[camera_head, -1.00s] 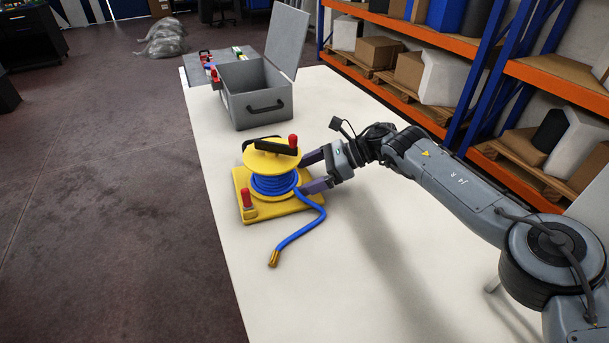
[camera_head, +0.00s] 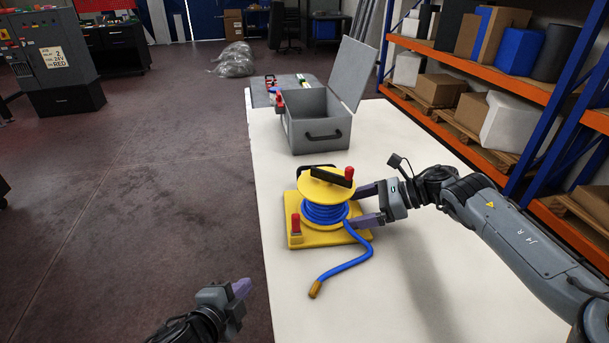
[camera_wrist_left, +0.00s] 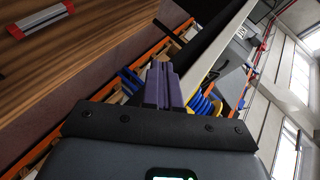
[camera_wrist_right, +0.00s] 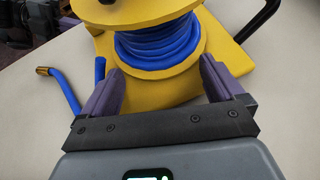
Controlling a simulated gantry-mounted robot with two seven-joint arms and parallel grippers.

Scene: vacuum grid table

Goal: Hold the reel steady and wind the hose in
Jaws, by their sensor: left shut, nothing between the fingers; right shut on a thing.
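The yellow reel (camera_head: 325,188) stands on a yellow base plate (camera_head: 296,240) on the white table, with several turns of blue hose (camera_head: 322,213) around its drum. The hose's free end trails over the table to a brass tip (camera_head: 316,289). A black crank with a red knob (camera_head: 349,173) lies across the reel's top. My right gripper (camera_head: 362,205) is shut on the reel from the right; its fingers straddle it in the right wrist view (camera_wrist_right: 160,88). My left gripper (camera_head: 242,288) is shut and empty, left of the table's edge; its fingers are together in the left wrist view (camera_wrist_left: 162,85).
A red-handled post (camera_head: 295,224) stands on the base plate's left corner. An open grey toolbox (camera_head: 318,130) stands behind the reel. Orange-blue shelves (camera_head: 460,135) line the right. The table's front part is clear.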

